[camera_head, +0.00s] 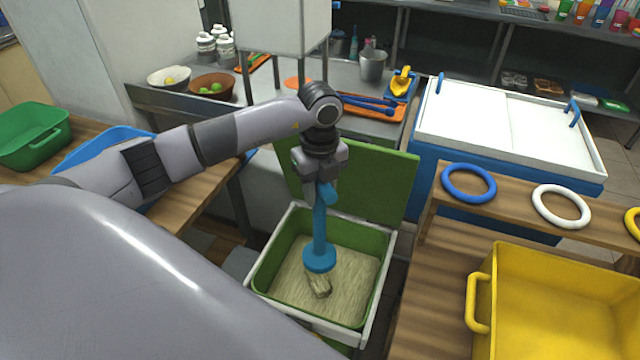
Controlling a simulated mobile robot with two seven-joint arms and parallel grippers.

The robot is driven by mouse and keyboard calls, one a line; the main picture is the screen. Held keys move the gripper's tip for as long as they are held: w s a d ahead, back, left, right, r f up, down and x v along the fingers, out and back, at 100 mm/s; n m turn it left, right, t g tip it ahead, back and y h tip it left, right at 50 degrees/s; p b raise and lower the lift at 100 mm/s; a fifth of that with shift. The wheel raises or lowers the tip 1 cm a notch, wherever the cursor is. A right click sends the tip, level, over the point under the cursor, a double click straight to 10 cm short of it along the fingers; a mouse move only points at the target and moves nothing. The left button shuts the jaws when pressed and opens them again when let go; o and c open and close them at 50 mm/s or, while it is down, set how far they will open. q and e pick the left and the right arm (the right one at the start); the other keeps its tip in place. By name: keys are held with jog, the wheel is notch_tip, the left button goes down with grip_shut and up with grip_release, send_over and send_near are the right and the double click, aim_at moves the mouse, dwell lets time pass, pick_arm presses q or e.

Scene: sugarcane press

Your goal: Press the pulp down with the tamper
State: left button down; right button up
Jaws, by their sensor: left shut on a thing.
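My left gripper (325,182) is shut on the upper part of the blue tamper (319,232), above the pulp bin. The tamper hangs nearly upright with its round flat foot at the bottom. The pulp (345,262) is a pale fibrous mass filling the lower part of a bin (262,268) with a white rim and green inner walls. The foot is over the pulp, just behind a loose pale chunk (319,285); I cannot tell whether it touches. The bin's green lid (385,180) stands open behind. My right gripper is not in view.
A yellow crate (560,290) stands on the wooden counter at right, with blue (450,182) and white (540,207) rings behind it. A white-topped chest (510,130) is behind. A green tub (30,140) sits at far left.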

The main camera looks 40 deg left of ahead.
pick_arm(q)
send_over(320, 226)
jog(key=w+a, duration=0.1)
notch_tip(320, 226, down, 4)
jog(key=shift+w+f, duration=0.1)
jog(key=shift+w, duration=0.05)
notch_tip(320, 226, down, 4)
jog(key=shift+r+b, duration=0.2)
jog(key=shift+b, duration=0.35)
jog(key=shift+f+b, duration=1.25)
jog(key=shift+f, duration=0.65)
